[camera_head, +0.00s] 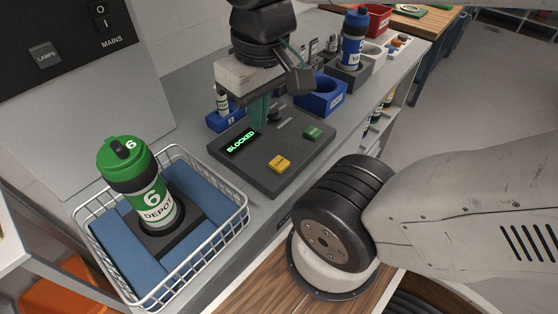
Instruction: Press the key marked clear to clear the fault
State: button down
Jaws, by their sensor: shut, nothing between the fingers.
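A dark control panel (252,178) lies on the grey bench. Its display (241,143) reads BLOCKED in green letters. A yellow key (279,163) is at its near side and a green key (312,132) at its right; both labels are too small to read surely, so I cannot tell which says clear. My gripper (258,122) points down over the far part of the panel, beyond the yellow key and left of the green key. It is shut and empty. It hides part of the panel; whether the tips touch it is unclear.
A white wire basket (236,226) with a green-capped DEPOT tube (143,185) stands left of the panel. Blue holders (322,98) and a blue-topped tube (353,45) stand behind it. A wall box with a MAINS switch (101,14) is upper left.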

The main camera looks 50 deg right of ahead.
aim_at(279, 163)
jog(key=z, duration=0.55)
jog(key=k, duration=1.15)
jog(key=u, duration=0.05)
